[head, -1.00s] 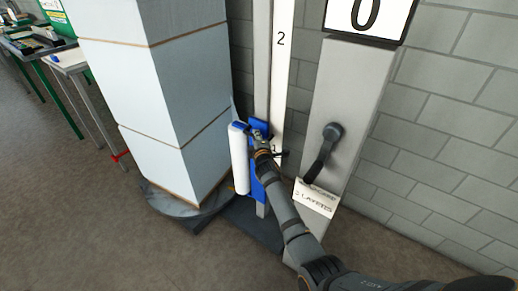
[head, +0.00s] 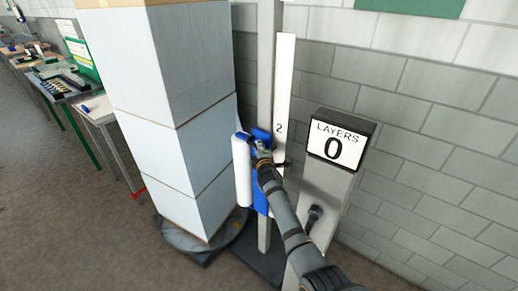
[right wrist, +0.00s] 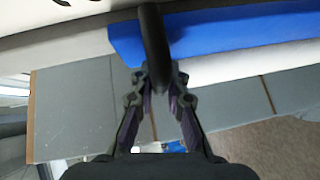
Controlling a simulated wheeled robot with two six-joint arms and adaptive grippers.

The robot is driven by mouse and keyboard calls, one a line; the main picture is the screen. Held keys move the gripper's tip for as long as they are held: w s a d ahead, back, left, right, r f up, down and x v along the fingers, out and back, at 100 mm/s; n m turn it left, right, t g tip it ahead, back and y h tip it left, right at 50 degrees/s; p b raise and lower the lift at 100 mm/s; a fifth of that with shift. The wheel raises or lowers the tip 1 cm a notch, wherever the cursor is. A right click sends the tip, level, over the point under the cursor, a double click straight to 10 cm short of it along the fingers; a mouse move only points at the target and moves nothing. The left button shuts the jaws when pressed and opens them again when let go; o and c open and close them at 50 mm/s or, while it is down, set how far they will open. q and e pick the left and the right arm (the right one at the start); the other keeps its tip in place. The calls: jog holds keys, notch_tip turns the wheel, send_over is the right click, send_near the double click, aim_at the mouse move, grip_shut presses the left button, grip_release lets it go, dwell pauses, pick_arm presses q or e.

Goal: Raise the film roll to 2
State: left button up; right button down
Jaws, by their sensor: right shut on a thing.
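The white film roll (head: 242,170) stands upright on the blue carriage (head: 261,192), which rides on a grey vertical mast (head: 266,75). The white scale strip (head: 284,85) beside the mast shows a 2. A dark pointer (head: 284,163) at the carriage sits a little below that 2. My right gripper (head: 264,150) is at the carriage's upper part. In the right wrist view my right gripper (right wrist: 159,88) is shut on a dark handle (right wrist: 153,35) in front of the blue carriage (right wrist: 230,30). My left gripper is not in view.
A tall stack of pale boxes (head: 165,70) stands on a dark turntable (head: 190,245) left of the roll. A grey post with a LAYERS 0 sign (head: 333,146) stands to the right, near the block wall. Benches (head: 95,108) stand far left.

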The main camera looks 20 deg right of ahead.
pick_arm(q)
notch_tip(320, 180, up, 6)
jog(key=p, duration=0.4)
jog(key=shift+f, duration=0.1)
pick_arm(e)
notch_tip(320, 180, up, 6)
jog(key=c, duration=1.3)
grip_release()
jog(key=shift+c, duration=0.2)
jog(key=s+r, duration=0.1)
jog(key=s, duration=0.6)
jog(key=shift+s+a, duration=0.2)
jog(key=shift+a, duration=0.2)
